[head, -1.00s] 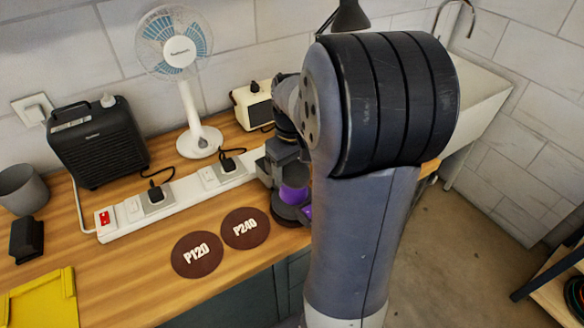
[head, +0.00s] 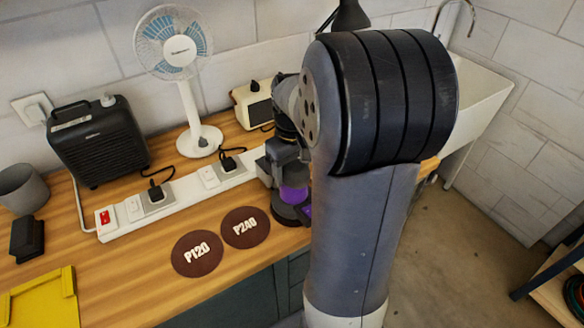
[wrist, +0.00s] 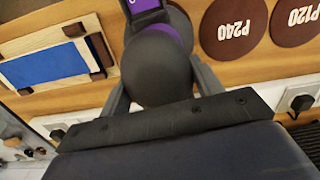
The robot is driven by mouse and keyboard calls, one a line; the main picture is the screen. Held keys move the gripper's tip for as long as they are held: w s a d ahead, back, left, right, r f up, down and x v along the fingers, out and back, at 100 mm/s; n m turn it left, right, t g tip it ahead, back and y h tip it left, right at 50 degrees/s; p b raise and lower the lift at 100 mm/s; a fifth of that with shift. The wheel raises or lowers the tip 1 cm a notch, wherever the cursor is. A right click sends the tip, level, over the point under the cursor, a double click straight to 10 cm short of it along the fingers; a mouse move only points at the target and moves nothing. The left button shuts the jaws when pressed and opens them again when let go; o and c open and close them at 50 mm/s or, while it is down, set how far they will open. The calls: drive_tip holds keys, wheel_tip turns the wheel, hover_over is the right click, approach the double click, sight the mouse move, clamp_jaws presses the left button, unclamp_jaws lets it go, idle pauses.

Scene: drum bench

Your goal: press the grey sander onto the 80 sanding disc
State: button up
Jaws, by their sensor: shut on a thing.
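The grey sander (head: 292,180) has a purple band and a dark round base. It stands upright at the right end of the disc row, low over the wooden bench. My gripper (wrist: 161,78) is shut around its rounded grey top (wrist: 158,72) in the wrist view, one finger on each side. The 80 disc does not show in either view; the spot under the sander is hidden. I cannot tell whether the base touches a disc. The P240 disc (head: 245,227) and the P120 disc (head: 197,254) lie flat to the left, uncovered.
A white power strip (head: 180,192) with black plugs runs behind the discs. A fan (head: 199,138), a black heater (head: 97,145) and a cream box (head: 252,104) stand at the back. A yellow tray (head: 40,300) lies front left. A blue panel (wrist: 50,65) shows in the wrist view.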

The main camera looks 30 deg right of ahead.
drive_tip(key=shift+f, duration=0.25)
idle(0.4)
drive_tip(key=shift+r, duration=0.1)
idle(0.5)
drive_tip(key=shift+r+p, duration=2.5)
drive_tip(key=shift+r, duration=0.45)
